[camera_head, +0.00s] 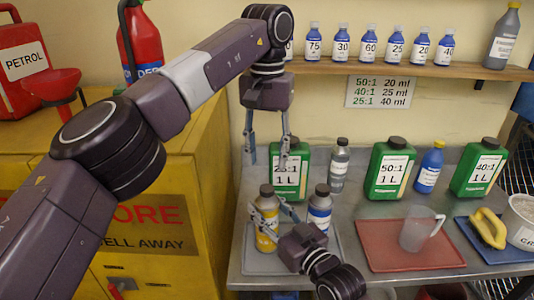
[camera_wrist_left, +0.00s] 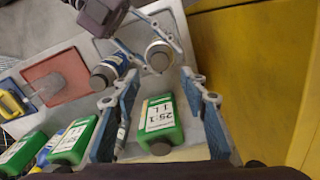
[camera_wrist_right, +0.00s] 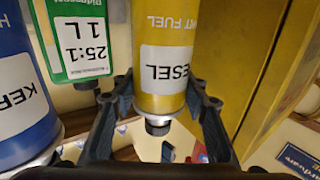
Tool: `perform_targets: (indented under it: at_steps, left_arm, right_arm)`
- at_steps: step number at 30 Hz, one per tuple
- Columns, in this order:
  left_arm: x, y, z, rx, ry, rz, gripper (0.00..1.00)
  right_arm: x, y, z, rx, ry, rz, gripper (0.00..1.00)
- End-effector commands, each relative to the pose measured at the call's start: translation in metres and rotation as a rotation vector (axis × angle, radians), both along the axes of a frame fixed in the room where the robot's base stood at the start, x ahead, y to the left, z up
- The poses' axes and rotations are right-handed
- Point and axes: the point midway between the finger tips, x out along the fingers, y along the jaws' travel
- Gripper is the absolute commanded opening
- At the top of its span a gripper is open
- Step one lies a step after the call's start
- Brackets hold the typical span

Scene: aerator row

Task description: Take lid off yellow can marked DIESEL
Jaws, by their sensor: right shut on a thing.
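The yellow can marked DIESEL (camera_head: 266,240) stands upright on a grey tray, with its dark lid (camera_head: 266,190) on. In the right wrist view the can (camera_wrist_right: 160,60) appears upside down, its label partly readable and its lid (camera_wrist_right: 158,127) at the lower end. My right gripper (camera_head: 268,222) is shut on the can's upper body, one finger on each side, below the lid. My left gripper (camera_head: 268,140) is open and empty, pointing down above and behind the can, in front of the green 25:1 bottle (camera_head: 290,172). In the left wrist view the can (camera_wrist_left: 159,56) shows beyond its fingers.
A blue can (camera_head: 319,212) stands close to the right of the yellow can. Green bottles (camera_head: 389,172) line the wall side. A red tray (camera_head: 412,255) with a clear jug (camera_head: 419,232) lies to the right. A yellow cabinet (camera_head: 190,140) borders the bench on the left.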

Motion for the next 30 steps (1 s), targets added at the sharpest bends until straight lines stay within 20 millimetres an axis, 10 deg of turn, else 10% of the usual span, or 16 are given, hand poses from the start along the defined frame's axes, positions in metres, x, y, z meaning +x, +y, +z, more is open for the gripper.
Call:
perform_targets:
  at_steps: [30]
  left_arm:
    - [0.0, 0.0, -0.08, -0.001, 0.0, -0.119, 0.4]
  right_arm:
    - [0.0, 0.0, 0.0, 0.001, -0.001, 0.0, 0.0]
